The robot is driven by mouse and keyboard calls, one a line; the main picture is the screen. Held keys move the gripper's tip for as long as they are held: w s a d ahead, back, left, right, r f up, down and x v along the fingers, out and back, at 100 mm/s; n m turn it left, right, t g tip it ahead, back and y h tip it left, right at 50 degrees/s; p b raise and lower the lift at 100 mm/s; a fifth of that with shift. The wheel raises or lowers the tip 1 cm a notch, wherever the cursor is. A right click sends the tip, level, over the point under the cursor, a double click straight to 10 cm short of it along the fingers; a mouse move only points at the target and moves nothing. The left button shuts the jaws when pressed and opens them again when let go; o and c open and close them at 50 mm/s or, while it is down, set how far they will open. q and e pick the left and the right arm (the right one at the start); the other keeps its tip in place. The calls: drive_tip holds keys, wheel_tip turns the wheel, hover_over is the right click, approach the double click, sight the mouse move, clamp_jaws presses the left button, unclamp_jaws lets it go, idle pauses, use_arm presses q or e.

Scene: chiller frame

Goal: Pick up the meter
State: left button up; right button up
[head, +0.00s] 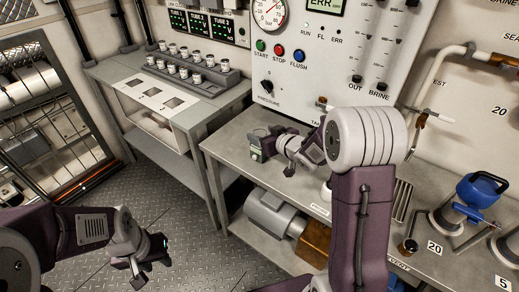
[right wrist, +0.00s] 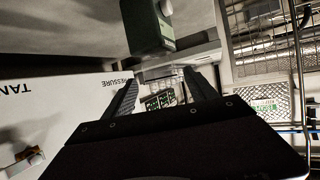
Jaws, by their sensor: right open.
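The meter, a small dark green box with a pale face (head: 255,151), stands on the grey workbench below the control panel. My right gripper (head: 268,143) is right beside it, low over the bench. In the right wrist view, which is upside down, the meter (right wrist: 147,27) shows above the fingers. My right gripper (right wrist: 163,88) is open there, with nothing between its fingers. Whether a finger touches the meter cannot be told. My left gripper (head: 140,272) hangs over the floor at lower left, far from the bench; its finger gap is unclear.
A side bench (head: 222,94) holds a rack of several small cups (head: 186,68). A blue-topped vessel (head: 475,195) stands on the bench at right. A grey pump (head: 268,212) sits on the shelf below. The control panel (head: 325,70) rises behind the bench.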

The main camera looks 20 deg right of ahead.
sight(257, 132)
drive_tip(key=x, duration=0.5)
drive_tip(key=shift+s+a+f, duration=0.1)
drive_tip(key=shift+s, duration=0.15)
drive_tip(key=c, duration=0.4)
clamp_jaws()
wheel_tip(257, 132, up, 10)
drive_tip(key=p, duration=0.3)
drive_tip(key=shift+p, duration=0.4)
